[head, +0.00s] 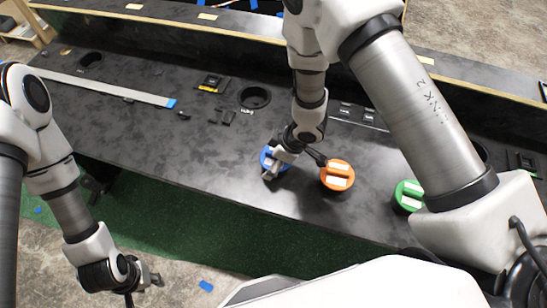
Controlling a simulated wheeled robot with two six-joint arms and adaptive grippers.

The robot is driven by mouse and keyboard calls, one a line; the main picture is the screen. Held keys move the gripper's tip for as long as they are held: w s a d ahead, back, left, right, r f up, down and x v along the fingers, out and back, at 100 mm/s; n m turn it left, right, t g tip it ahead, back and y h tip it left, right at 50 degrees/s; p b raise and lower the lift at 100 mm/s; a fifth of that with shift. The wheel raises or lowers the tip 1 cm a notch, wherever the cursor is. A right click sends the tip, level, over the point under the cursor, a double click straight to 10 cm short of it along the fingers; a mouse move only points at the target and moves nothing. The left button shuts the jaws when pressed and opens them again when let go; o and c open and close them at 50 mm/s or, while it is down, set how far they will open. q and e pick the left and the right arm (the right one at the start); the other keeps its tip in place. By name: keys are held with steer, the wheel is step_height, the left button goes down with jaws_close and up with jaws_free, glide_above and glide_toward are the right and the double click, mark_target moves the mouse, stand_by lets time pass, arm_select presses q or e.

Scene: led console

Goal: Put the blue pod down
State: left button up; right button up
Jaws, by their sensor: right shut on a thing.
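The blue pod (265,158) is at the middle of the black console, partly hidden by my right gripper (274,171). My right gripper is shut on the blue pod from above. I cannot tell whether the pod's underside touches the console top. An orange pod (337,185) stands just right of it, and a green pod (408,205) stands further right, partly beside my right arm. My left gripper (143,288) hangs low at the bottom left, in front of the console and away from the pods; its fingers are too small to judge.
The black console top (220,165) has an empty round socket (255,97) behind the blue pod and another round hole (90,60) at far left. A grey strip (110,88) with a blue end lies at the left. Small black parts (226,116) lie near the socket. The front left is bare.

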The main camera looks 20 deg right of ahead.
steer(key=shift+f, duration=0.1)
steer(key=o, duration=0.8)
steer(key=shift+r, duration=0.25)
steer(key=p+v, duration=0.1)
steer(key=v, duration=1.1)
steer(key=shift+d+f, duration=0.1)
steer(key=shift+f, duration=0.05)
